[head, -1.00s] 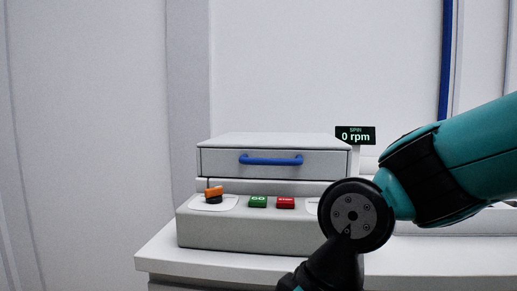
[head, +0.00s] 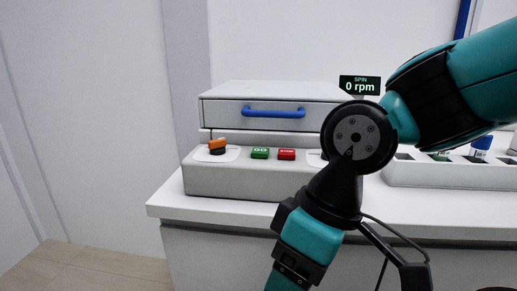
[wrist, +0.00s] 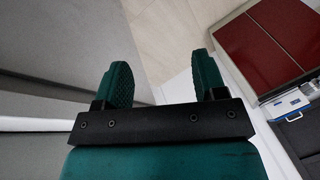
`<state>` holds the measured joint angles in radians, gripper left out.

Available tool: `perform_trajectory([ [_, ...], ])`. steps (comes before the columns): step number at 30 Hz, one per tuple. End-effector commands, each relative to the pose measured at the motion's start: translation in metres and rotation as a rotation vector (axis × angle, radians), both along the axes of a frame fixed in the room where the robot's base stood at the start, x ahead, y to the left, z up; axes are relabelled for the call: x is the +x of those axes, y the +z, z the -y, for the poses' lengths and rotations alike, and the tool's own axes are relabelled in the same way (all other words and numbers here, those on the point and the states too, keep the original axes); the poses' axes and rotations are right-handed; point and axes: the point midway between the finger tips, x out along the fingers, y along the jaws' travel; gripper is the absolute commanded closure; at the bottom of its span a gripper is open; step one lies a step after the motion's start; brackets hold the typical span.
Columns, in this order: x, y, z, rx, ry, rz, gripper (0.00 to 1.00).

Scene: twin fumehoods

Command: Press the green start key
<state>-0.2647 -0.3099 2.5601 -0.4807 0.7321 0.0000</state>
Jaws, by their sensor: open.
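The green start key (head: 260,153), marked GO, is on the sloped front of a grey spin machine (head: 230,180) in the head view. A red stop key (head: 287,155) sits just right of it. Both keys are clear of my arm, which crosses the view to their right. My gripper (wrist: 161,80) shows in the wrist view with its two teal fingers wide apart and nothing between them. It points at open space over a pale floor, and no key shows in that view. The gripper's fingers cannot be made out in the head view.
An orange knob (head: 218,144) is left of the keys, and a blue-handled lid (head: 273,112) is above them. A display (head: 360,85) reads 0 rpm. A white rack (head: 430,176) with a blue-capped vial stands right on the white bench (head: 230,211). Dark red panels (wrist: 265,45) show in the wrist view.

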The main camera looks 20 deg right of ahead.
Motion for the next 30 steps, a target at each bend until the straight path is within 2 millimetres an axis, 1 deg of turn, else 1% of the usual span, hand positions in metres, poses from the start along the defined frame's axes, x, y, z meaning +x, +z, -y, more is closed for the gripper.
perform_trajectory([
  [1,0.0,0.0001,0.0,0.0,0.0,0.0,0.42],
  [2,0.0,0.0001,0.0,0.0,0.0,0.0,0.49],
  [3,0.0,0.0001,0.0,0.0,0.0,0.0,0.58],
  [5,0.0001,0.0001,0.0,0.0,0.0,0.0,0.72],
  [6,0.0001,0.0001,0.0,0.0,0.0,0.0,0.81],
  [8,0.0001,0.0001,0.0,0.0,0.0,0.0,0.95],
  [9,0.0001,0.0001,0.0,0.0,0.0,0.0,1.0],
  [30,0.0,0.0001,0.0,0.0,0.0,0.0,1.0],
])
